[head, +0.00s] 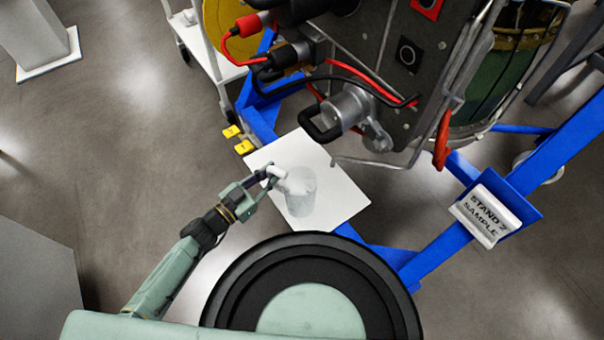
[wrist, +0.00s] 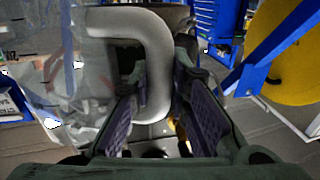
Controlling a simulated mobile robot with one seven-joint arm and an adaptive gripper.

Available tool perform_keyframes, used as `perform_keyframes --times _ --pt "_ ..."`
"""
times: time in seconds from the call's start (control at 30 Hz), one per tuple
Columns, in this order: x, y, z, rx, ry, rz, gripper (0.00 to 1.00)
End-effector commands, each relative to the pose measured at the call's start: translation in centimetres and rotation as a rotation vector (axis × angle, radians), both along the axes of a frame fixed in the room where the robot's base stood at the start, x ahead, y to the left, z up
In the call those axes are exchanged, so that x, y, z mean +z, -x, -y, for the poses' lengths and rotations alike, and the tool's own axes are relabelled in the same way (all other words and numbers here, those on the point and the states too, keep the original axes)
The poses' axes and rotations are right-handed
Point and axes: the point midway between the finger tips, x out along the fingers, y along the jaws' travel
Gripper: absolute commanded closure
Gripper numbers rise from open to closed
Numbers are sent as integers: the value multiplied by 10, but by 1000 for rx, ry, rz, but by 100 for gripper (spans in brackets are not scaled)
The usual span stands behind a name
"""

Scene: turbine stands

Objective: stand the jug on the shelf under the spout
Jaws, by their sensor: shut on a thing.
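The clear jug (head: 301,196) appears upright over the white shelf (head: 342,197); whether its base touches the shelf I cannot tell. My gripper (head: 262,184) comes from the left and is shut on the jug's pale handle (head: 276,172). In the wrist view the handle (wrist: 156,60) runs down between the fingers of my gripper (wrist: 166,112), and the see-through jug body (wrist: 85,75) fills the left side. A thin bent metal spout (head: 368,163) sticks out from the machine above the shelf's right side, to the right of the jug and apart from it.
The grey valve (head: 348,108) with its black handle and red and black cables hang over the shelf's back. Blue frame beams (head: 432,258) and the STAND 2 SAMPLE sign (head: 486,215) lie to the right. Yellow blocks (head: 243,147) are by the shelf's left corner.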

Motion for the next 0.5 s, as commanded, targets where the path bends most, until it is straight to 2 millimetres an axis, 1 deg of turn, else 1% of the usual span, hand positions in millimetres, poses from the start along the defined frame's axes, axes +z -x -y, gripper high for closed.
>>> perform_keyframes --times 0.03,0.2,0.33,0.43,0.5 --pt "1 -6 15 -3 7 2 100" --pt "-3 -20 54 -1 5 1 100" --pt "-6 -27 70 0 3 0 100" --pt "-8 -29 76 1 1 -1 100" --pt "-15 -30 77 2 2 -1 100"
